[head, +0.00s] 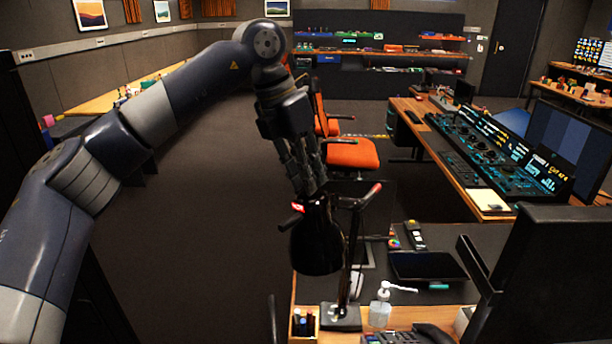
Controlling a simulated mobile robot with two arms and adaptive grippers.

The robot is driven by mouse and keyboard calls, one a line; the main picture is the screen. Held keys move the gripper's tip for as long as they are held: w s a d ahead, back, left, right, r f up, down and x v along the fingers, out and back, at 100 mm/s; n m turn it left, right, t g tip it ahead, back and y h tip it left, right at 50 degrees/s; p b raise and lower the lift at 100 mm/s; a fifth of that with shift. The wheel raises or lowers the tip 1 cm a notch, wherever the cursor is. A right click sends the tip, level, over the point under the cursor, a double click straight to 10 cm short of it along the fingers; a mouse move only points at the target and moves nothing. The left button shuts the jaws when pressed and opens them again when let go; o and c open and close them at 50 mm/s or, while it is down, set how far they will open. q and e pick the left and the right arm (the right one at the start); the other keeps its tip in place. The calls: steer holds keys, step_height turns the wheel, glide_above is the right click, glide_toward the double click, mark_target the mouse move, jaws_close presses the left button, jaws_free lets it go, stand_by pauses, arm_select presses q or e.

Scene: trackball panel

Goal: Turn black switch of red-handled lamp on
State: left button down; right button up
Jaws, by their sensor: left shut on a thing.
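The red-handled lamp has a black shade (318,245) in the middle of the head view, above the near desk. Red tips show at its left, by the shade, and at the upper right of its arm. Its post runs down to a base (341,317) on the desk. My left gripper (312,196) comes down from above, its fingers shut on the top of the lamp. I cannot make out the black switch; the fingers and the dark shade blend there. My right gripper is not in view.
Close around the lamp base are a pen holder (303,323), a pump bottle (380,308) and a phone (410,335). A tablet (428,266) lies farther right. Open floor (200,250) lies left of the desk.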

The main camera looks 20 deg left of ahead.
arm_select(q)
steer(key=shift+r+n, duration=0.1)
steer(key=shift+n, duration=0.2)
steer(key=c, duration=1.4)
jaws_free()
steer(key=shift+c, duration=0.2)
steer(key=v, duration=1.2)
steer(key=shift+d, duration=0.15)
